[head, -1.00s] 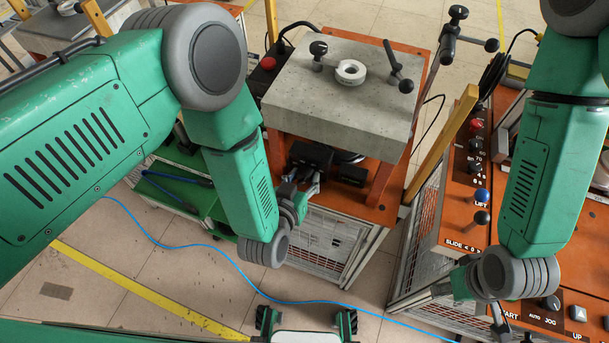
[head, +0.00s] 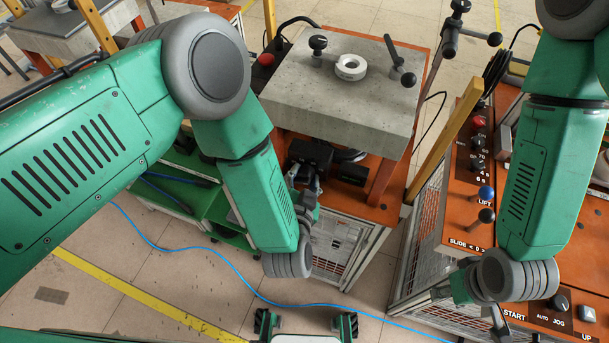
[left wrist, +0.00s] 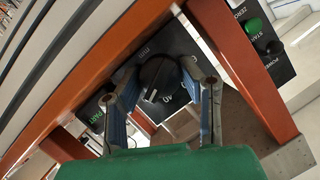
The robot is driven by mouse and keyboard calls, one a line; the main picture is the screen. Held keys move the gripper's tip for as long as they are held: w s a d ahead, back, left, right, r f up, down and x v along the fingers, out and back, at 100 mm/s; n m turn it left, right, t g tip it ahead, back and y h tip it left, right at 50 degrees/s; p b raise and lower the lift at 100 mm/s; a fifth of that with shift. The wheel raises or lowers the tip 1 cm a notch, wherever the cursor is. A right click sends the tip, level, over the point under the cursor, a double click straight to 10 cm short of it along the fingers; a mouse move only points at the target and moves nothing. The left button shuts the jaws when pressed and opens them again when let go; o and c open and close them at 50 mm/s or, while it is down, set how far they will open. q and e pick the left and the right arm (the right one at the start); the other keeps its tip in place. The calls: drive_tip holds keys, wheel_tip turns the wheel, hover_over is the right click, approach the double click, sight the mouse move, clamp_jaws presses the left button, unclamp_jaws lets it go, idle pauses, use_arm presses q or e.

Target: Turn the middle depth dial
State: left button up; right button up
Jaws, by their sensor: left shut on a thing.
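The dark round dial (left wrist: 158,78) shows in the left wrist view, with a pale pointer mark, on a black panel (left wrist: 146,50) marked "mm" and "40". My left gripper (left wrist: 163,90) has one finger on each side of the dial and is shut on it. In the head view my left gripper (head: 306,178) is at the front of the orange stand, under the grey block; my arm partly hides it and the dial cannot be made out there. My right gripper (head: 500,326) is low at the right, mostly hidden behind its own wrist, so its jaws cannot be read.
The grey block (head: 345,98) on the orange stand (head: 378,212) overhangs my left gripper. A control desk (head: 462,220) with knobs and levers stands at the right. A green cart (head: 180,200) is at the left. A blue cable (head: 235,268) crosses the floor.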

use_arm(q)
drive_tip(key=shift+s+d, duration=0.1)
idle(0.3)
drive_tip(key=o, duration=0.8)
drive_tip(key=shift+o, duration=0.2)
drive_tip(key=d+v, duration=0.1)
drive_tip(key=v, duration=1.1)
drive_tip(key=shift+a, duration=0.3)
